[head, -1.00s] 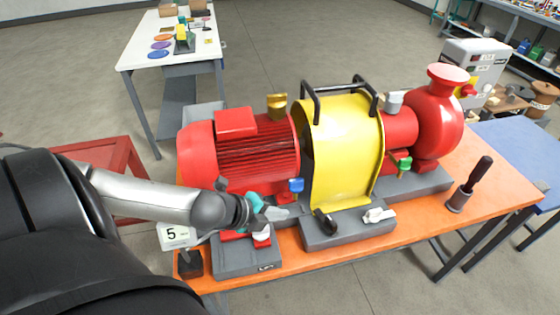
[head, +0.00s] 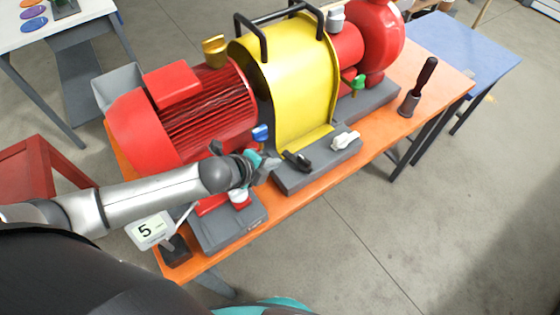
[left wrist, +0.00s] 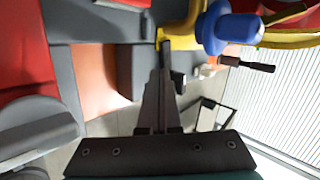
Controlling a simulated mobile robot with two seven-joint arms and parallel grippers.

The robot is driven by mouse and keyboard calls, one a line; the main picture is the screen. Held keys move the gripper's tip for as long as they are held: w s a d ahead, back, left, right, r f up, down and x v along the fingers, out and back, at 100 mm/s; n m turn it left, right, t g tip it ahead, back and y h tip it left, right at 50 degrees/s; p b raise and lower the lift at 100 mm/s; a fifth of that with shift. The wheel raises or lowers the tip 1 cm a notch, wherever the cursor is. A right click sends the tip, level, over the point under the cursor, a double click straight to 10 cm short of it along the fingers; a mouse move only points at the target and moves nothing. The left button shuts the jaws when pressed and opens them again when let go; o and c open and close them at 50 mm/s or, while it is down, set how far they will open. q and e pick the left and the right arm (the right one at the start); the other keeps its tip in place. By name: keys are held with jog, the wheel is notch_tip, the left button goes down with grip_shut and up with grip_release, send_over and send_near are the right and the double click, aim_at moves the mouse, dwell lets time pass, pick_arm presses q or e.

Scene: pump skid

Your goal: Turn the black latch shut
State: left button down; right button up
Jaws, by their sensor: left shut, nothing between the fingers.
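The black latch (head: 297,160) sits on the front of the grey block (head: 325,168) below the yellow guard, in the head view. Its handle lies at a slant along the block. My left gripper (head: 271,163) is shut and empty. Its tips are just left of the black latch; I cannot tell whether they touch it. In the left wrist view the closed fingers (left wrist: 163,85) point toward the skid, and the latch is hard to make out there. My right gripper is not in view.
A white latch (head: 345,140) sits right of the black one. A blue knob (head: 261,133) is close behind my gripper and looms in the left wrist view (left wrist: 230,28). The yellow guard (head: 290,85) rises behind. A black-handled tool (head: 422,80) stands at the right.

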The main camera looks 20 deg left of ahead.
aim_at(289, 155)
pick_arm(q)
jog(key=shift+b+x, duration=0.4)
jog(key=shift+x, duration=1.85)
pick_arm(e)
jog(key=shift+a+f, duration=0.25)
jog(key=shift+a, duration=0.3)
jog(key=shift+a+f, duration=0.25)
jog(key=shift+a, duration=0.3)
pick_arm(q)
jog(key=shift+w, duration=0.15)
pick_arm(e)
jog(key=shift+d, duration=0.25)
pick_arm(q)
jog(key=shift+w+d+r, duration=0.1)
jog(key=shift+w, duration=0.2)
jog(key=shift+w+p, duration=0.35)
jog(key=shift+w, duration=0.35)
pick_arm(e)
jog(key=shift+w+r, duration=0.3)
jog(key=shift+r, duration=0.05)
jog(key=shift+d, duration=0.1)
pick_arm(q)
jog(key=shift+s, duration=0.1)
